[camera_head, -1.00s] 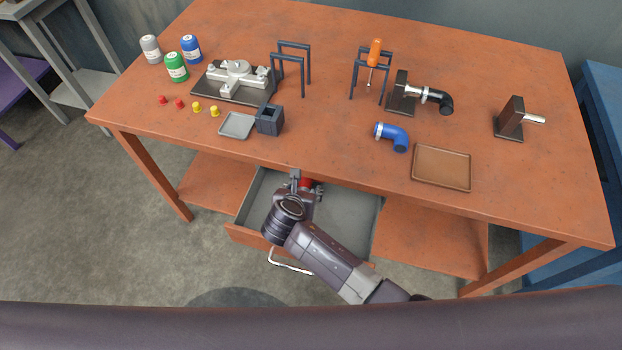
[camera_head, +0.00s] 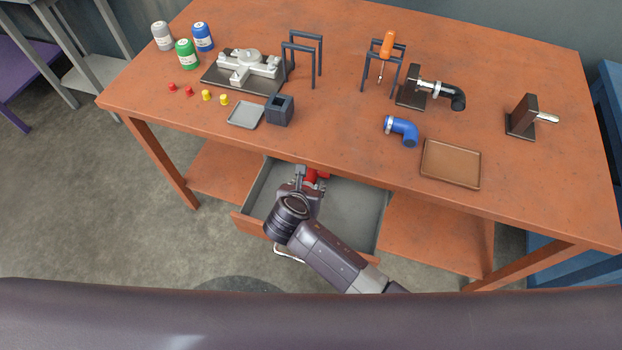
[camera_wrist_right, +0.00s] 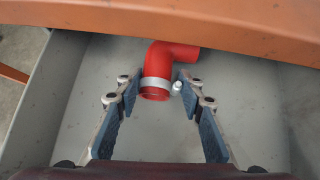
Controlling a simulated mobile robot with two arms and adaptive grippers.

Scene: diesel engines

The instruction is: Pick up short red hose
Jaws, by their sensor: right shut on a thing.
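The short red hose (camera_wrist_right: 172,58) is a bent elbow with a pale metal clamp band (camera_wrist_right: 156,83) near its open end. It is inside the open grey drawer (camera_head: 352,208), and a bit of the hose (camera_head: 314,174) shows beyond my gripper in the head view. My right gripper (camera_wrist_right: 160,84) is shut on the hose, with one finger on each side near the band. In the head view the right gripper (camera_head: 302,184) reaches down into the drawer. Whether the hose touches the drawer floor is hard to tell. My left gripper is not in view.
The orange table's front edge (camera_head: 340,172) overhangs the back of the drawer, close to the hose. On top stand a blue hose (camera_head: 402,130), a brown tray (camera_head: 450,164), a dark square box (camera_head: 280,110) and several bottles. The drawer's right part is empty.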

